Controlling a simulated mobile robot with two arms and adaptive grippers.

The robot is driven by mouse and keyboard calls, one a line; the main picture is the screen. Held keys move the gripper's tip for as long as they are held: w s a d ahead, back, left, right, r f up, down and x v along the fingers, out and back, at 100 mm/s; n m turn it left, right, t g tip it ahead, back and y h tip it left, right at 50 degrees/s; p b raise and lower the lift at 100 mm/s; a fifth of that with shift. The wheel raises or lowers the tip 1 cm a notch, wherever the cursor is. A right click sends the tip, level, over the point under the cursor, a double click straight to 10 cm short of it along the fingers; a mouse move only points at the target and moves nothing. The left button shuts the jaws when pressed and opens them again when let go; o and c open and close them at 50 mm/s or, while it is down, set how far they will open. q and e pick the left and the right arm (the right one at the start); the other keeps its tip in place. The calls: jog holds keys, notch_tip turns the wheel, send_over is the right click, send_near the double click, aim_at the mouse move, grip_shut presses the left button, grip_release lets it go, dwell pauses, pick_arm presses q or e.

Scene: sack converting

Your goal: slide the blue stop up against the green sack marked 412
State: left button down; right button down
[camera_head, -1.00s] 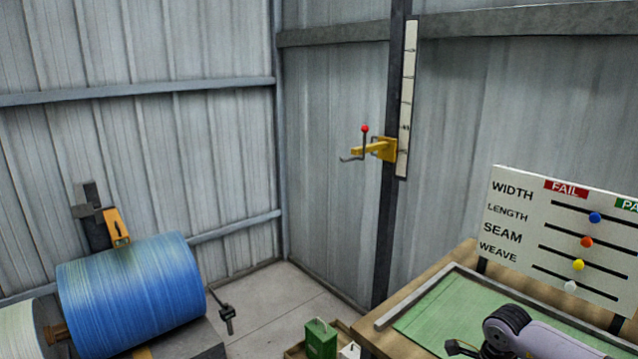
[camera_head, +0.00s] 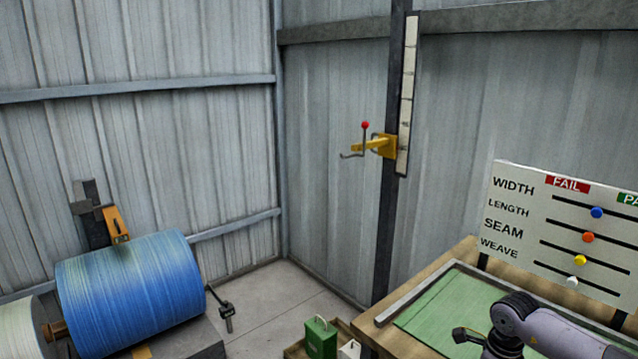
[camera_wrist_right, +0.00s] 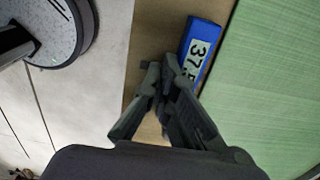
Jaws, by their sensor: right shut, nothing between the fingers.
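A blue stop (camera_wrist_right: 200,47) with a white number label, partly covered by my fingers, lies on the wooden table edge in the right wrist view. The green sack (camera_wrist_right: 270,75) lies just to its right; a narrow strip of wood shows between them near the top. My right gripper (camera_wrist_right: 160,72) is shut and empty, its tips at the stop's lower left; I cannot tell whether they touch it. In the head view the right gripper (camera_head: 470,340) is over the near part of the green sack (camera_head: 455,310). No 412 mark is visible. My left gripper is not in view.
A metal rail (camera_head: 428,292) borders the sack on the wooden table (camera_head: 370,330). A board with coloured sliders (camera_head: 560,225) stands behind. A blue roll (camera_head: 130,290) is at left, and a green can (camera_head: 320,338) sits in a box beside the table.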

jog(key=shift+w+d+b, duration=0.75)
jog(key=shift+w+d, duration=0.1)
jog(key=shift+d, duration=0.2)
dwell(0.4)
jog(key=shift+s+a+r, duration=0.1)
jog(key=shift+s+a+p, duration=0.55)
jog(key=shift+a, duration=0.1)
notch_tip(320, 180, up, 8)
jog(key=p, duration=0.5)
jog(key=shift+a, duration=0.1)
